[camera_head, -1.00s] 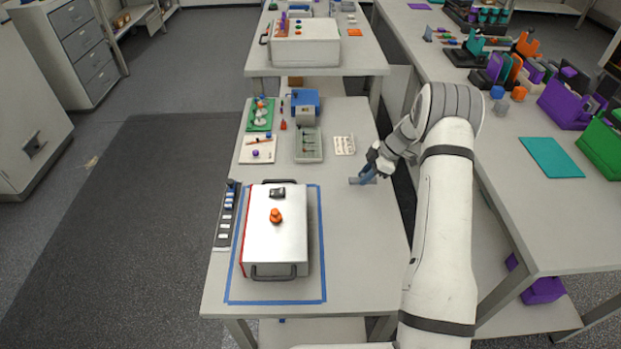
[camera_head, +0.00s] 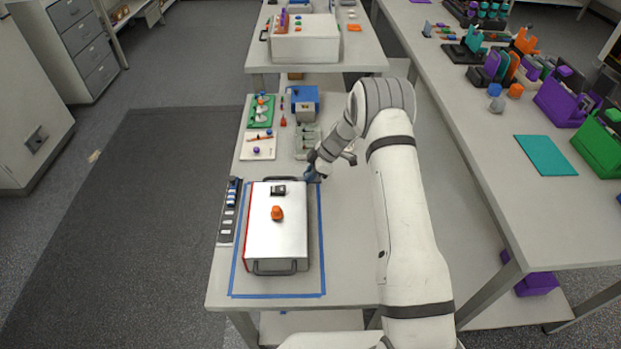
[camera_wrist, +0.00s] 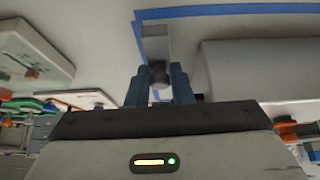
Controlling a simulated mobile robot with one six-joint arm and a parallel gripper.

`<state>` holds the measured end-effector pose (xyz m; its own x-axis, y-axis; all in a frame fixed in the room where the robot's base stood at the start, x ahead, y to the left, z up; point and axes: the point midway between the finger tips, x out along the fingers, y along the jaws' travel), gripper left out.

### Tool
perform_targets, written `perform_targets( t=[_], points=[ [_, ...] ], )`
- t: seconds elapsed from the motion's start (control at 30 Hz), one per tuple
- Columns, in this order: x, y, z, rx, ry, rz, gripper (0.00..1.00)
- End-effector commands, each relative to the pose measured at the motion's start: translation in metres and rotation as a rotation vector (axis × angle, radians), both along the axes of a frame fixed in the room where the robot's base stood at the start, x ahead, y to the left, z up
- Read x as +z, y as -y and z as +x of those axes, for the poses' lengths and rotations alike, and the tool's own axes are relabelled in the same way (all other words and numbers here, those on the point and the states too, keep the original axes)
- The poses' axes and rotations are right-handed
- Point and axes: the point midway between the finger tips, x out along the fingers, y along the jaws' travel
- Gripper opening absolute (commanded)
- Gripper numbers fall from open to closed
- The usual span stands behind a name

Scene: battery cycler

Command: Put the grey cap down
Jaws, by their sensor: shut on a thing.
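My gripper (camera_head: 312,177) is near the back right corner of the blue tape outline, beside the silver box (camera_head: 275,235). In the wrist view its two blue fingers (camera_wrist: 162,84) are shut on the grey cap (camera_wrist: 156,44), which shows as a pale grey flat piece with a darker round part between the fingers. The cap points toward the blue tape (camera_wrist: 230,10) in that view. In the head view the cap is mostly hidden by the gripper. I cannot tell whether it touches the table.
The silver box has dark handles and an orange knob (camera_head: 277,213) on top. A dark strip holder (camera_head: 228,212) lies left of it. A blue box (camera_head: 305,100), a green board (camera_head: 261,112) and a white board (camera_head: 257,148) stand behind. The table's right side is clear.

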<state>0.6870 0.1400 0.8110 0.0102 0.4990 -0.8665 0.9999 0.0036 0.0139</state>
Motion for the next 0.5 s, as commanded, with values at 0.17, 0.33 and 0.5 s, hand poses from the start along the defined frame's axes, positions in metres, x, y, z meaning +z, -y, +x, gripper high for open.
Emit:
perform_targets(
  t=[0.17, 0.33, 0.5],
  points=[
    [-0.022, 0.001, -0.001, 0.0, -0.001, -0.001, 0.0],
    [-0.024, 0.001, 0.0, 0.0, 0.001, 0.0, 0.0],
    [-0.027, 0.001, 0.0, 0.0, 0.0, 0.0, 0.0]
  ],
)
